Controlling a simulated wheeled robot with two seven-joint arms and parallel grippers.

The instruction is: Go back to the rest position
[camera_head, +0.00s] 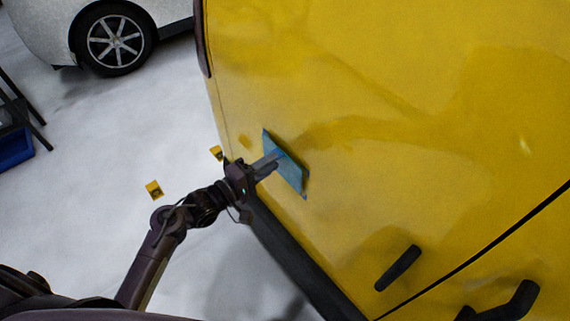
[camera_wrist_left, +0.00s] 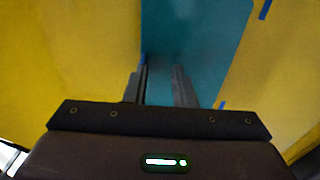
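My left gripper (camera_head: 273,162) is at the side of the yellow car (camera_head: 400,110), its arm coming in from the bottom left. Its fingertips overlap a flat blue piece (camera_head: 291,172) at the yellow surface. In the left wrist view the two fingers (camera_wrist_left: 161,66) stand apart with a gap between them. The blue piece (camera_wrist_left: 195,35) fills that gap and spreads wider behind the fingers. I see no clear grip on it; whether the fingertips touch it is hidden. My right gripper is not in view.
A black door handle (camera_head: 398,267) is on the car to the right of my gripper. A dark sill (camera_head: 295,254) runs below it. Small yellow markers (camera_head: 154,189) are on the pale floor (camera_head: 80,210). A white car (camera_head: 50,25) and a blue bin (camera_head: 15,148) are left.

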